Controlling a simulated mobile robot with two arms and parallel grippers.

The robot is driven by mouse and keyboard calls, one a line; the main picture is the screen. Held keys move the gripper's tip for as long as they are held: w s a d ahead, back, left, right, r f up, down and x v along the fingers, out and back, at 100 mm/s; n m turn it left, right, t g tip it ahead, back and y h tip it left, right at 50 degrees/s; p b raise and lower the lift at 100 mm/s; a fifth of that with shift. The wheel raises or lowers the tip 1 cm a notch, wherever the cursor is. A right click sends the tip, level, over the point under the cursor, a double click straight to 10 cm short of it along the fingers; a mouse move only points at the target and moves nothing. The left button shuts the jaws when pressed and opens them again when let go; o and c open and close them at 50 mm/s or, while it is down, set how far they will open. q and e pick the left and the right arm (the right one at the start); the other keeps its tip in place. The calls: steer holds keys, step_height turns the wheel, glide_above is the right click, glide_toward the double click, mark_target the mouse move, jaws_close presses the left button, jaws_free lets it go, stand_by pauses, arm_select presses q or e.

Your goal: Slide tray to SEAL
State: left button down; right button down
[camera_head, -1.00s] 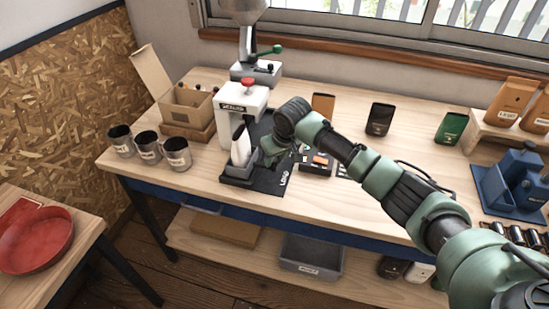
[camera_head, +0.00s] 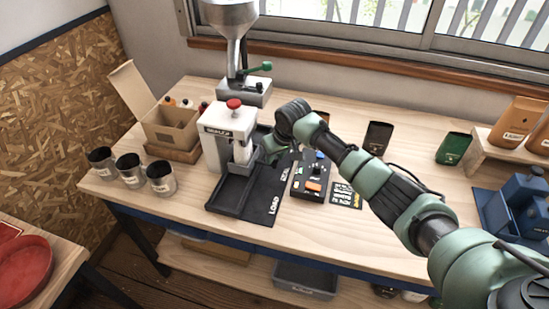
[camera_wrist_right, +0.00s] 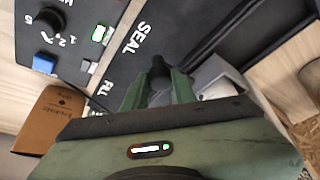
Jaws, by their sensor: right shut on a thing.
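My right gripper (camera_head: 271,150) is beside the white sealer (camera_head: 216,143) with the red knob. In the right wrist view its fingers (camera_wrist_right: 160,88) are shut on a dark knob-like handle (camera_wrist_right: 160,67), level with the SEAL lettering (camera_wrist_right: 135,40). A grey tray part (camera_wrist_right: 212,72) lies beside the handle. In the head view a white pouch (camera_head: 243,152) stands upright at the sealer's head; the tray under it is mostly hidden by the sealer. The dark track (camera_head: 228,197) at the LOAD end is empty. My left gripper is out of view.
A control box (camera_head: 311,177) with an orange button stands right of the track. A grinder (camera_head: 243,85) stands behind. The table front right of the track is clear.

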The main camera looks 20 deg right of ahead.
steer(key=shift+w+d, duration=0.15)
steer(key=shift+w, duration=0.05)
steer(key=c, duration=1.1)
jaws_free()
steer(key=shift+c, duration=0.2)
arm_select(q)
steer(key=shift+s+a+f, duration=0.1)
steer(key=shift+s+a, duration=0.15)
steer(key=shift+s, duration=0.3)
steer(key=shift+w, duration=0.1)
arm_select(e)
steer(key=shift+s+r, duration=0.1)
steer(key=shift+r, duration=0.15)
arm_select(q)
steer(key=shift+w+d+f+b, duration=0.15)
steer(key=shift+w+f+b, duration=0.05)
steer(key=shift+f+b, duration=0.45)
arm_select(e)
steer(key=v, duration=0.7)
steer(key=shift+r, duration=0.1)
